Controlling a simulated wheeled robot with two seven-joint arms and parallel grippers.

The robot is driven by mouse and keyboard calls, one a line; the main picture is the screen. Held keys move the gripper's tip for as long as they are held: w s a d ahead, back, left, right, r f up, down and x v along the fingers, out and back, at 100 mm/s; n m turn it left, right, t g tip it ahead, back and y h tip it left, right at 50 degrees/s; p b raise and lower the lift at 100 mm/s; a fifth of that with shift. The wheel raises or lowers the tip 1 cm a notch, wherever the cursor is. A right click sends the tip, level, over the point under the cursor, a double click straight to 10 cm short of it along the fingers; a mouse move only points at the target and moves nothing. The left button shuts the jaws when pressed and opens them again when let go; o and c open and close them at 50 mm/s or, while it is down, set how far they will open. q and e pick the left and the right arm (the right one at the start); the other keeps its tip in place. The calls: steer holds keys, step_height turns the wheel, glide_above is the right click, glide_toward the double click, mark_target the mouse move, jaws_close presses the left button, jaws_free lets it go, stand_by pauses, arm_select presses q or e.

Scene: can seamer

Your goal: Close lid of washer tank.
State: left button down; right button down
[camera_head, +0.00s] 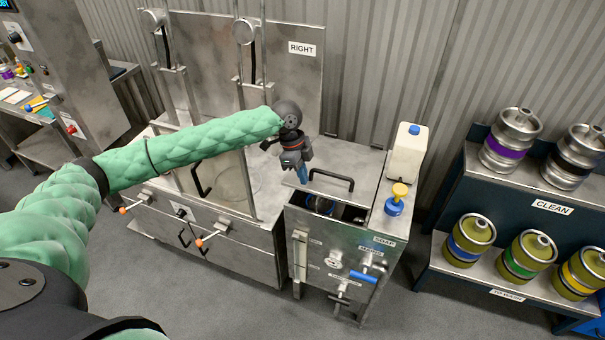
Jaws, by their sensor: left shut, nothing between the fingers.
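The washer tank (318,236) is a steel box right of centre with valves on its front. Its grey lid (350,160) carries a black bar handle (332,177). The lid stands partly open: a dark gap (350,212) shows along the front of the tank top, below the lid's front edge. My left gripper (302,180) is shut and empty, pointing down over the tank's left front, just left of the handle. I cannot tell whether its fingertips touch the lid. The tank's inside is mostly hidden. My right gripper is not in view.
A blue bottle with a yellow top (396,199) and a white jug (407,152) stand on the tank's right side. A steel cabinet marked RIGHT (250,70) stands left and behind. Keg shelves (470,190) stand right. The floor (420,300) in front is clear.

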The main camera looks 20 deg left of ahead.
arm_select(q)
steer(key=shift+s+f, duration=0.1)
steer(key=shift+f, duration=0.5)
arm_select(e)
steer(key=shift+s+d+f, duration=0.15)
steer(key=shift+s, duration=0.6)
